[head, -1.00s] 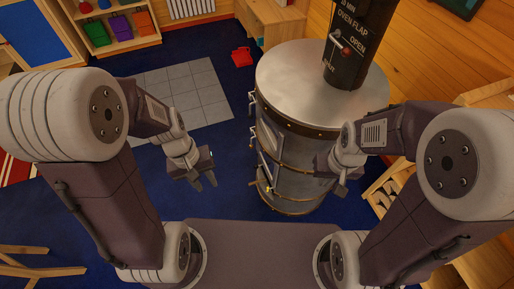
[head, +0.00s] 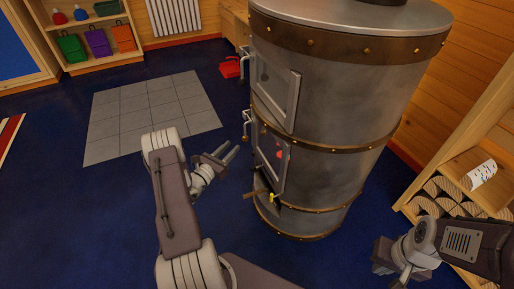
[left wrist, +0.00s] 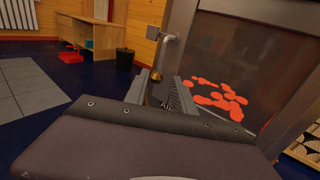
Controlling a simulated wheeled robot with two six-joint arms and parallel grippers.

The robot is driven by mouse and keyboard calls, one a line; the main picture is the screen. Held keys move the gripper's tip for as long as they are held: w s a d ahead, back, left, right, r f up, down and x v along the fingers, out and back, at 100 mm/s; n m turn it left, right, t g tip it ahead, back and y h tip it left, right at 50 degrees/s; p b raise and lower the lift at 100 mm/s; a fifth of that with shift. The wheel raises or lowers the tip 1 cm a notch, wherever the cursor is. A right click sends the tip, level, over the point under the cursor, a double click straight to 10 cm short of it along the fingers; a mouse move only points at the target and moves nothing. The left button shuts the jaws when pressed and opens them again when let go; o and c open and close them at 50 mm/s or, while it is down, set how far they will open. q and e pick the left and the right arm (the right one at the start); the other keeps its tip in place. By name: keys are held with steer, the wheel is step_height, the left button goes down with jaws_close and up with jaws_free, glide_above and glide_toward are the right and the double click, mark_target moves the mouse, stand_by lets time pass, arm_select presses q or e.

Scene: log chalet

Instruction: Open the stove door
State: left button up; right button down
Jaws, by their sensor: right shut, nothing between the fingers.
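The grey metal stove (head: 340,110) stands right of centre in the head view. Its lower door (head: 270,158), with a window showing red embers, looks shut; the window fills the right of the left wrist view (left wrist: 240,85). The door's handle (head: 246,126) is at its left edge; in the left wrist view the handle (left wrist: 165,62) appears between the fingertips, but I cannot tell if they touch it. My left gripper (head: 231,156) is open, just left of the door, fingers pointing toward it. My right gripper (head: 403,279) is shut and empty, low at the right, partly cut off.
An upper stove door (head: 275,88) is above the lower one. A small lever (head: 256,193) sticks out below. A firewood shelf (head: 450,200) stands at the right. Grey floor tiles (head: 150,115), a red dustpan (head: 230,68) and open blue floor lie to the left.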

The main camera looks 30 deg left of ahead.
mark_target(243, 140)
arm_select(q)
steer(key=w+b, duration=0.1)
steer(key=w, duration=0.2)
steer(key=w+b, duration=0.1)
steer(key=w, duration=0.2)
steer(key=w+d+b, duration=0.1)
steer(key=w+b, duration=0.1)
steer(key=w, duration=0.1)
steer(key=shift+r, duration=0.1)
jaws_close()
stand_by(1.2)
